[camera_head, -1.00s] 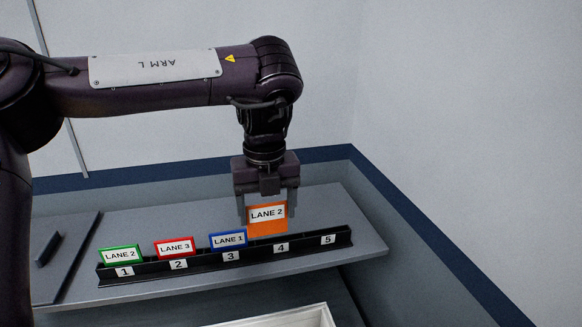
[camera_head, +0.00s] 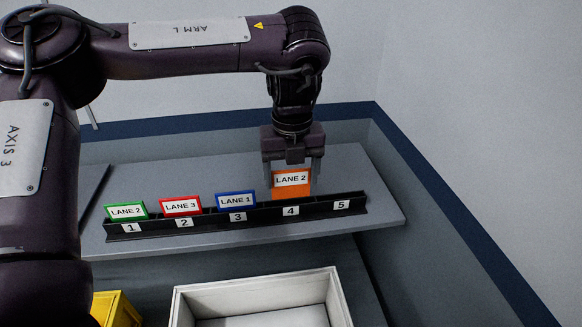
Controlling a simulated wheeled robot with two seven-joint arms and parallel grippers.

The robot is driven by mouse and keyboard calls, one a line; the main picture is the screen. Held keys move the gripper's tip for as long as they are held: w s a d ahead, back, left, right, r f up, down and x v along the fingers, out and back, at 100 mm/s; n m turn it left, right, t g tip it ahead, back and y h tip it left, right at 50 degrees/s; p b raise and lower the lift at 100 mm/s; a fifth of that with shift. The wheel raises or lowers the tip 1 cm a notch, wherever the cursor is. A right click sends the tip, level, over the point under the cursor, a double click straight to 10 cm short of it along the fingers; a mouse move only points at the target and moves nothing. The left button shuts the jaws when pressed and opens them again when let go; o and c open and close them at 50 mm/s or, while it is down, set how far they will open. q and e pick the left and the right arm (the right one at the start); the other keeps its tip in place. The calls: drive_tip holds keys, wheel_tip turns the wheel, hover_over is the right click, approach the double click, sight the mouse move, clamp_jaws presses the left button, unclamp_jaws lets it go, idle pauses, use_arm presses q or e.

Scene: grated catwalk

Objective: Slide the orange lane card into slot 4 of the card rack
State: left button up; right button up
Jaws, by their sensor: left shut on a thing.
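The orange lane card (camera_head: 292,190), labelled LANE 2, stands upright at slot 4 of the black card rack (camera_head: 262,217). Its lower edge is behind the rack's front wall, so I cannot tell how deep it sits. My left gripper (camera_head: 291,177) points down from above and is shut on the orange card, with a finger at each side. A green-framed card (camera_head: 126,211) is in slot 1, a red-framed card (camera_head: 181,206) in slot 2 and a blue-framed card (camera_head: 236,201) in slot 3. Slot 5 is empty. My right gripper is out of view.
The rack stands on a grey shelf (camera_head: 395,217) against the wall. Below and in front are a white open box (camera_head: 178,309) and a yellow bin (camera_head: 113,309). The shelf's right end is bare. My left arm spans the upper left.

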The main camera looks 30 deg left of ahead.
use_arm(q)
drive_tip(key=shift+s+r, duration=0.15)
drive_tip(key=shift+s, duration=0.15)
drive_tip(key=shift+w, duration=0.15)
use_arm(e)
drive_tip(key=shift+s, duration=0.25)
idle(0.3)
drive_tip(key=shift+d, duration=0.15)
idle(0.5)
use_arm(q)
drive_tip(key=shift+f+b, duration=0.9)
drive_tip(key=shift+f, duration=1.15)
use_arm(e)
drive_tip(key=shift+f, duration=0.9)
